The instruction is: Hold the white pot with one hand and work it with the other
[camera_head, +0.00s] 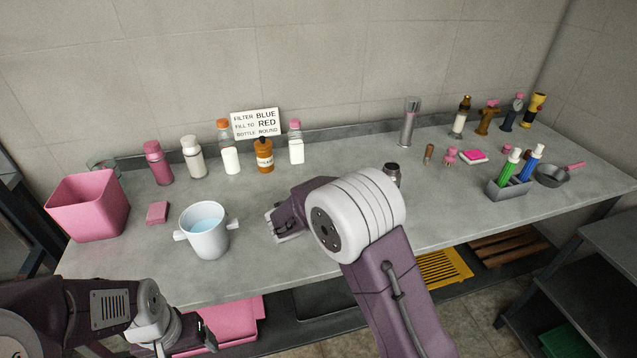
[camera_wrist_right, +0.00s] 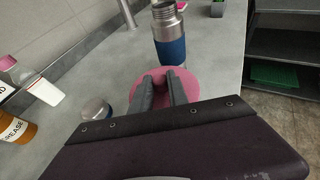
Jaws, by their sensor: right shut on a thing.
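The white pot (camera_head: 207,240) stands upright on the counter at the left, with a handle on each side and pale blue liquid inside. No gripper touches it. My left gripper (camera_head: 203,338) is at the bottom of the head view, in front of the counter edge and below the pot; its fingers are too unclear to judge. My right gripper (camera_wrist_right: 164,80) is shut on a pink round, lid-like thing (camera_wrist_right: 190,86), seen at the fingertips in the right wrist view. In the head view my right arm hides those fingertips and the pink thing.
A pink bin (camera_head: 88,208) and a pink sponge-like block (camera_head: 157,213) are left of the pot. Several bottles stand behind it near a sign (camera_head: 255,123). A blue and steel bottle (camera_wrist_right: 170,48) stands just beyond my right gripper. A grey rack (camera_head: 508,190) holds markers at the right.

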